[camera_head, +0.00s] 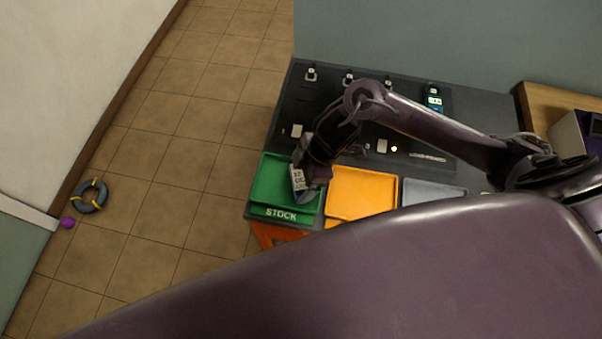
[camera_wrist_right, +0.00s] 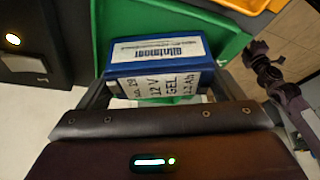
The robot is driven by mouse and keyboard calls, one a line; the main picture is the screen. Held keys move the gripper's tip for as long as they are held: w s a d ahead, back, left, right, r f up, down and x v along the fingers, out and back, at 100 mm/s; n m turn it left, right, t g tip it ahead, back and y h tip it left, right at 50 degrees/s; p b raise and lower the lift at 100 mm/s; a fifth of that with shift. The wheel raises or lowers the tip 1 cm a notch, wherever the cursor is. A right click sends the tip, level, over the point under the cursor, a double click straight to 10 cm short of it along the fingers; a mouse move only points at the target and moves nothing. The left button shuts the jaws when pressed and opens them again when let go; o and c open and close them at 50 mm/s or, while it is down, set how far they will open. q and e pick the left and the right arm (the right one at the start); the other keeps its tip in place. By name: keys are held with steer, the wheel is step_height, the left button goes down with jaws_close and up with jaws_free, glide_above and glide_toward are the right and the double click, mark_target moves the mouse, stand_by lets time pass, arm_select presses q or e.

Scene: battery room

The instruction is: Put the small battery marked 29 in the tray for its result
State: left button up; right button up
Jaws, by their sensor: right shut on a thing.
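My right gripper (camera_head: 303,186) is shut on the small battery (camera_head: 297,178), which shows a white label in the head view. I cannot tell whether the battery touches the tray floor. My left gripper is not seen in the head view.
An orange tray (camera_head: 361,193) and a grey tray (camera_head: 432,192) stand to the right of the green one. A dark test board (camera_head: 420,125) with clips and a lit yellowish lamp (camera_head: 394,148) lies behind them. A grey ring (camera_head: 89,196) is on the floor at left.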

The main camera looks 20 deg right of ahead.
steer(key=shift+f, duration=0.1)
steer(key=o, duration=1.3)
steer(key=b+v, duration=0.1)
steer(key=v, duration=1.1)
steer(key=shift+s, duration=0.1)
